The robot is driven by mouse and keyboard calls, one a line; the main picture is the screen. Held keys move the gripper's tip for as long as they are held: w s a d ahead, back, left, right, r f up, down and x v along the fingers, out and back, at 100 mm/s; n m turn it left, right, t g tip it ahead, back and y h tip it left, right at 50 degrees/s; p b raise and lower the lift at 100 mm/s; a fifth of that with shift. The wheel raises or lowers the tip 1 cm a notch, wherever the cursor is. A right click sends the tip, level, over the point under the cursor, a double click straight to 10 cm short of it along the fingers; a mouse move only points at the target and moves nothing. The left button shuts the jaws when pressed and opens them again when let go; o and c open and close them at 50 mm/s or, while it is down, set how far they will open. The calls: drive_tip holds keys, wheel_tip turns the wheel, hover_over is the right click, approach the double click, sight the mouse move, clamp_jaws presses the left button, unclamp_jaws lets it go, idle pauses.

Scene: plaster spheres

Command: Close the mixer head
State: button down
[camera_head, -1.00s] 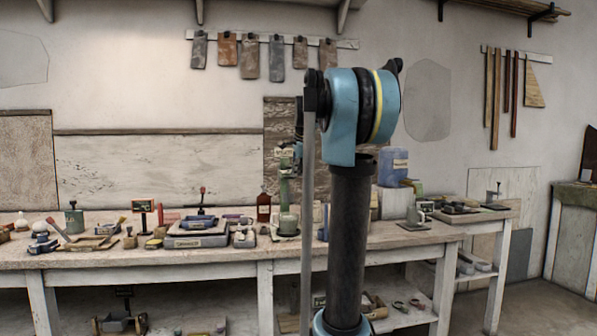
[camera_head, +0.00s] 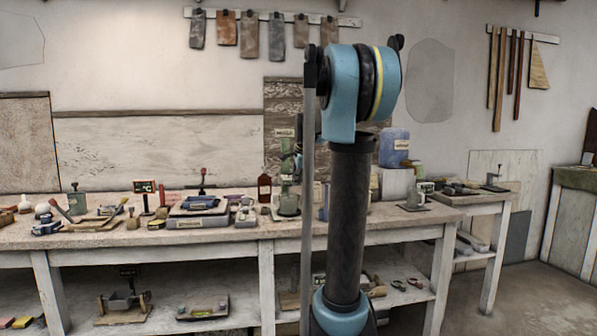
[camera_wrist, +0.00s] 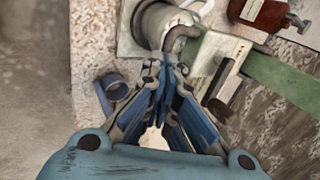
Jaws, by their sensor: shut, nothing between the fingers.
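The green mixer (camera_head: 286,166) stands on the bench, left of my arm in the head view, with its narrow green part rising above a pale cup-like bowl (camera_head: 289,204). In the wrist view the bowl (camera_wrist: 152,24) is at the top, with a grey curved hook (camera_wrist: 182,36) beside it and a long green part of the mixer (camera_wrist: 283,82) running off to the right. My gripper (camera_wrist: 165,68) is shut and empty, its fingertips just below the hook in the picture. I cannot tell whether they touch it. My arm hides the gripper's tips in the head view.
A brown bottle (camera_head: 265,188) stands left of the mixer, and it also shows in the wrist view (camera_wrist: 268,12). A blue cup-like object (camera_wrist: 113,86) lies left of my fingers. A blue canister (camera_head: 394,147) stands right of my arm. Tools and trays crowd the bench (camera_head: 150,238).

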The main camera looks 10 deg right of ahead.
drive_tip(key=shift+s+f, duration=0.15)
drive_tip(key=shift+f, duration=0.45)
drive_tip(key=shift+s+r, duration=0.1)
drive_tip(key=v, duration=1.4)
drive_tip(key=s+a+f+n+g, duration=0.1)
drive_tip(key=s+f+n, duration=0.8)
drive_tip(key=s+f, duration=0.9)
drive_tip(key=s+a+f+n+g, duration=0.2)
drive_tip(key=s+f+n, duration=0.7)
drive_tip(key=s+f, duration=0.9)
drive_tip(key=shift+a+f+g, duration=0.3)
drive_tip(key=shift+f+g, duration=0.2)
drive_tip(key=shift+f, duration=0.1)
drive_tip(key=shift+s, duration=0.15)
drive_tip(key=shift+w+f, duration=0.2)
drive_tip(key=shift+w, duration=0.25)
